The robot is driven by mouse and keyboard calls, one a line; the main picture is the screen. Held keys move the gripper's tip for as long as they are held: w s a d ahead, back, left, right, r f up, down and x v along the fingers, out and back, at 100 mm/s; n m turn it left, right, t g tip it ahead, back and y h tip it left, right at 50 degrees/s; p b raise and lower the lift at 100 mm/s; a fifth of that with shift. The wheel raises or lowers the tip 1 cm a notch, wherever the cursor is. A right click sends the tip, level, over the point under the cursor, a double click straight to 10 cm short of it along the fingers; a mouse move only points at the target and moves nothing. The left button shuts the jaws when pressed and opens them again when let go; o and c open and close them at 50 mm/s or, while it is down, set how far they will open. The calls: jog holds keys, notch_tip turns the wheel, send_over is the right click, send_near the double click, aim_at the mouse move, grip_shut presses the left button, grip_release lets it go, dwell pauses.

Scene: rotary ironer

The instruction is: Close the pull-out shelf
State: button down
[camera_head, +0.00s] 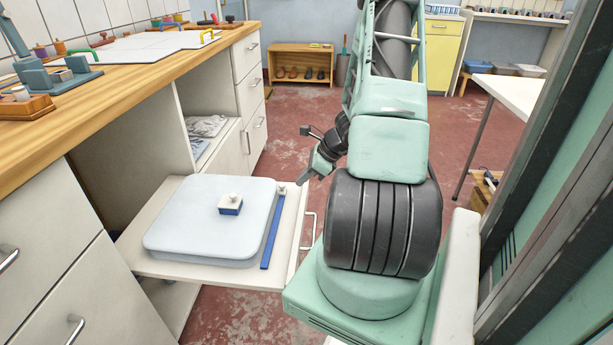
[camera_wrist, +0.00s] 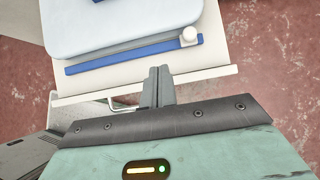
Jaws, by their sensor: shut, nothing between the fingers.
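The pull-out shelf (camera_head: 170,263) is a cream board extended from the cabinet under the wooden counter. It carries a light blue padded board with a small white and blue block and a blue strip. A wire handle (camera_head: 308,232) runs along its front edge. My gripper (camera_head: 306,177) is shut and empty, near the front right corner of the shelf in the head view. In the wrist view my gripper (camera_wrist: 160,72) reaches over the shelf's front edge (camera_wrist: 150,83), with part of the handle (camera_wrist: 120,105) showing beside the fingers. I cannot tell whether the fingers touch the shelf.
The wooden counter (camera_head: 110,75) with tools stands at left, with drawers (camera_head: 250,55) beyond and an open bay behind the shelf holding folded cloths (camera_head: 205,127). A white table (camera_head: 512,95) stands at right. Red floor is clear beyond the shelf.

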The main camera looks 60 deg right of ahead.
jog(key=b, duration=0.2)
send_over(282, 204)
jog(key=s, duration=0.1)
jog(key=f, duration=0.4)
jog(key=shift+s+d+f, duration=0.1)
jog(key=shift+d+f, duration=0.1)
jog(key=shift+f, duration=0.15)
jog(key=shift+w+a+f, duration=0.15)
jog(key=shift+w+a, duration=0.05)
jog(key=shift+w, duration=0.3)
